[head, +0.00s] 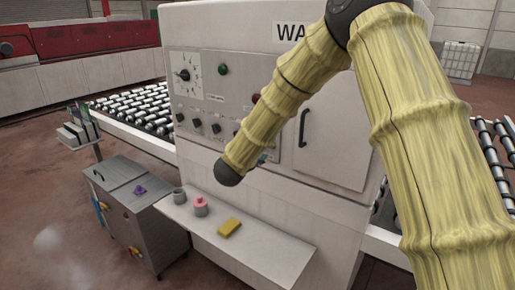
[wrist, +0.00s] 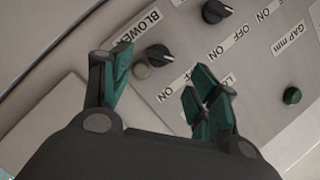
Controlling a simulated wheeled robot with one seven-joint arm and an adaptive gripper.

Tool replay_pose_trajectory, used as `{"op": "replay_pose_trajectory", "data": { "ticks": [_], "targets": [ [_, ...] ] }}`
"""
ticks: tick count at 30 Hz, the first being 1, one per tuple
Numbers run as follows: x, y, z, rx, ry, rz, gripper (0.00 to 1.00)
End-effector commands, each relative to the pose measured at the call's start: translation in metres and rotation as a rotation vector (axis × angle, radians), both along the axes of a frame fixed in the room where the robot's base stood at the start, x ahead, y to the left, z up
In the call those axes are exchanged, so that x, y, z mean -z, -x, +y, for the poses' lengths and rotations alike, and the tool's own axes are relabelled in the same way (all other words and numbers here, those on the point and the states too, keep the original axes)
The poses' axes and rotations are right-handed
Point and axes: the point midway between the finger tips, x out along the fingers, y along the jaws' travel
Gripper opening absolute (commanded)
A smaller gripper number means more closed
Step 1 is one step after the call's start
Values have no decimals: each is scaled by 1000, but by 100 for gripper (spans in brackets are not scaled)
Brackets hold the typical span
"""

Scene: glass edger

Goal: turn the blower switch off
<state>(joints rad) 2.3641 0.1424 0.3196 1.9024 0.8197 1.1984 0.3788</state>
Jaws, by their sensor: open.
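In the wrist view the blower switch is a black rotary knob (wrist: 158,54) beside the BLOWER label (wrist: 138,25). A pale mark on the knob points to the lower right; I cannot tell its setting surely. My gripper (wrist: 160,88) is open, with teal-padded fingers on either side of and just short of the knob, which looks free of them. Nothing is between the fingers. In the head view my yellow-sleeved arm crosses the control panel (head: 222,98) and hides most of the gripper; I cannot tell which knob there is the blower's.
A shelf (head: 270,252) below holds a yellow block (head: 229,228), a pink-topped item (head: 200,206) and a grey cup (head: 179,196). A metal cabinet (head: 140,215) stands left.

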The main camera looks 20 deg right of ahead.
Motion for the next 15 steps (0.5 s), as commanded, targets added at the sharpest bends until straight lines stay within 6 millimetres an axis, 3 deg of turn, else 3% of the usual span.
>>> {"op": "replay_pose_trajectory", "data": {
  "ticks": [7, 15],
  "targets": [
    [-8, 31, 21, -1, 0, 1, 60],
    [-11, 44, 29, 1, 0, 1, 60]
  ]
}}
